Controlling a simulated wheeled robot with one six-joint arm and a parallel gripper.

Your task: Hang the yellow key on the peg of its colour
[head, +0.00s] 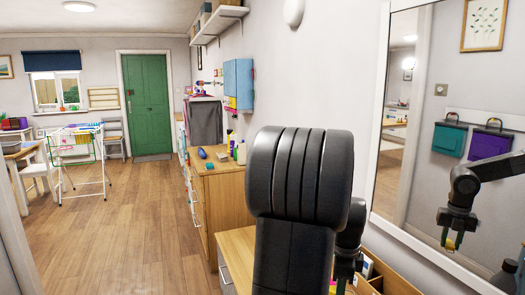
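My arm's black links fill the middle foreground and hide what lies behind them. My gripper (343,285) is low in the picture, mostly hidden behind the arm and cut by the bottom edge. A small yellow patch shows beside it at the bottom edge. The mirror (408,110) on the right wall reflects the arm and gripper pointing down, with a small yellow spot at the fingertips. I cannot tell whether this yellow is the key or whether the fingers are shut. No peg can be made out.
Below the mirror stands a wooden cabinet (236,243) with an open compartment (395,280) at its right. A wooden counter (228,185) with bottles is beyond. A drying rack (82,152) stands at the left. The wooden floor (130,215) up to the green door (147,100) is clear.

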